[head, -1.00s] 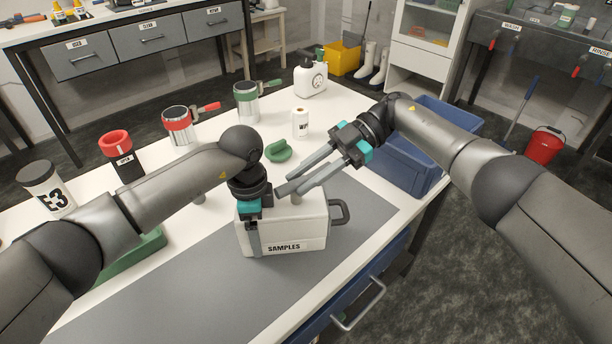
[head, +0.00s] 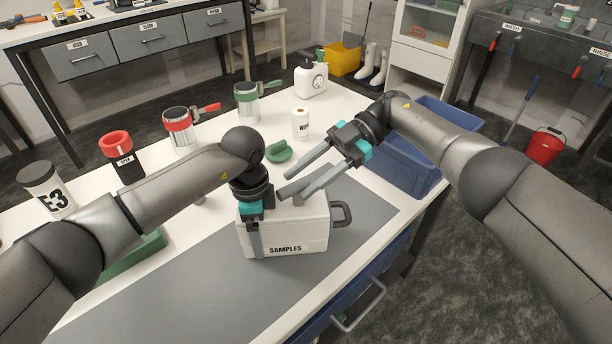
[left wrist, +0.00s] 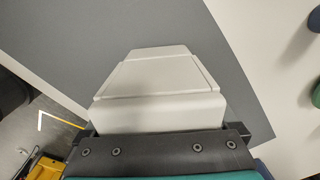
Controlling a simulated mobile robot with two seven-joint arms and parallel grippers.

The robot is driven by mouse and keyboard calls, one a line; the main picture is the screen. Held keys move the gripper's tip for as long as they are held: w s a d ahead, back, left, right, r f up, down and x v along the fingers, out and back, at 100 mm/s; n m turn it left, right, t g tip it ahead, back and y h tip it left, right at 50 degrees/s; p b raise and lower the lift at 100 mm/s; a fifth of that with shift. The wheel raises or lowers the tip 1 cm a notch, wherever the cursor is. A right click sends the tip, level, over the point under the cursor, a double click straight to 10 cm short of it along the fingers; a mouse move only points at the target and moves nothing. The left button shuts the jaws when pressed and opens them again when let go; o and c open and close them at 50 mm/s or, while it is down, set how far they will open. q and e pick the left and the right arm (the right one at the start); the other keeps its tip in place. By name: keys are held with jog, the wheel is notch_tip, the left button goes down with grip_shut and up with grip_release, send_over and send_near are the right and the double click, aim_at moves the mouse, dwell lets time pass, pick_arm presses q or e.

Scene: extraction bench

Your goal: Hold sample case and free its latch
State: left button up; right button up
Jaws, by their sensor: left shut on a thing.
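The white sample case (head: 300,228), labelled SAMPLES, stands on the grey mat, with a dark handle (head: 344,213) at its right end. In the left wrist view its pale body (left wrist: 165,75) fills the middle, against the gripper. My left gripper (head: 255,236) is shut on the left part of the case, one finger down its front face. My right gripper (head: 281,184) is open and empty, its fingers spread with the tips above the case's top. A small grey part shows on the top beneath the lower finger; I cannot tell whether it is the latch or its state.
Red-banded (head: 177,127) and green-banded (head: 247,101) canisters stand farther back. A blue crate (head: 408,172) is at the right. The grey mat (head: 190,296) is clear front left.

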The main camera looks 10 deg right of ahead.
aim_at(306, 178)
jog(key=shift+o, duration=0.5)
notch_tip(306, 178, up, 10)
dwell(0.4)
